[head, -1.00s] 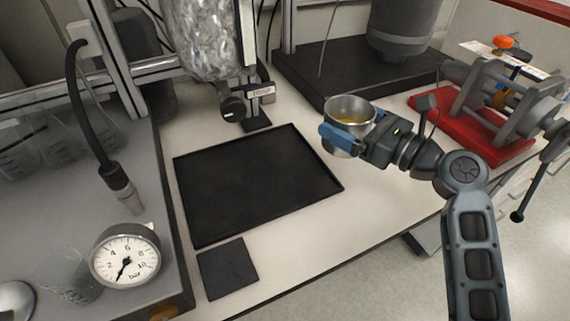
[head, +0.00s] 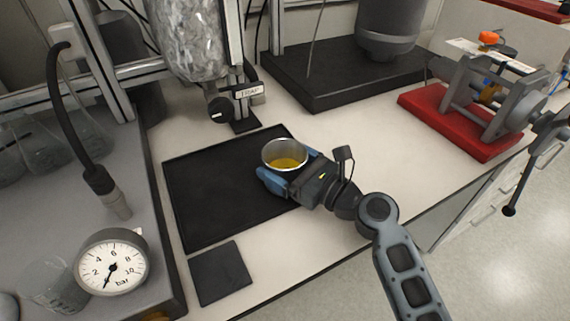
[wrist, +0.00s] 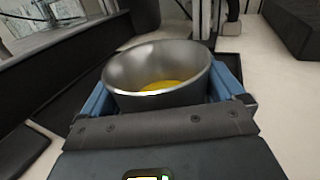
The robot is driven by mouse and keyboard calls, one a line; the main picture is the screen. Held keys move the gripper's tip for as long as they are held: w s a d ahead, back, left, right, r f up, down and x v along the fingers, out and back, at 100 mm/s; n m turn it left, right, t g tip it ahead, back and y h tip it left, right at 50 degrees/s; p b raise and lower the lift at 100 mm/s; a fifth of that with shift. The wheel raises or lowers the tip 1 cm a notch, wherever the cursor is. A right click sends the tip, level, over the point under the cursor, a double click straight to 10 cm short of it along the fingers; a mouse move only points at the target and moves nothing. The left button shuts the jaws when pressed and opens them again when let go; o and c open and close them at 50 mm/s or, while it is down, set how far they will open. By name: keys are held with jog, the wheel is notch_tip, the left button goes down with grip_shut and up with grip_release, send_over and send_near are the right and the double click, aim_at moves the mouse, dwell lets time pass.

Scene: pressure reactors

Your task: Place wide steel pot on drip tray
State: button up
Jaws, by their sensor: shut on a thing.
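The wide steel pot (head: 284,153) is upright with yellow liquid in it. My gripper (head: 275,170) is shut on the pot, its blue fingers on either side of the wall. The pot is over the right part of the black drip tray (head: 205,200); I cannot tell whether its base touches the tray. In the wrist view the pot (wrist: 158,72) sits between the blue fingers, with part of the dark tray (wrist: 75,100) behind and to its left.
A small dark square mat (head: 220,273) lies in front of the tray. A pressure gauge (head: 112,262) stands on the left bench unit. The TRAP valve (head: 222,108) is behind the tray. A red-based clamp device (head: 455,125) and a black base plate (head: 340,75) are to the right.

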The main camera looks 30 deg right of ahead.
jog(key=shift+f, duration=0.2)
jog(key=o, duration=1.1)
jog(key=shift+c, duration=0.2)
jog(key=shift+r, duration=0.2)
jog(key=shift+s+d+f, duration=0.1)
jog(key=shift+s, duration=0.2)
jog(key=b+v, duration=0.1)
jog(key=v, duration=1)
jog(key=shift+s+d, duration=0.1)
jog(key=shift+s, duration=0.1)
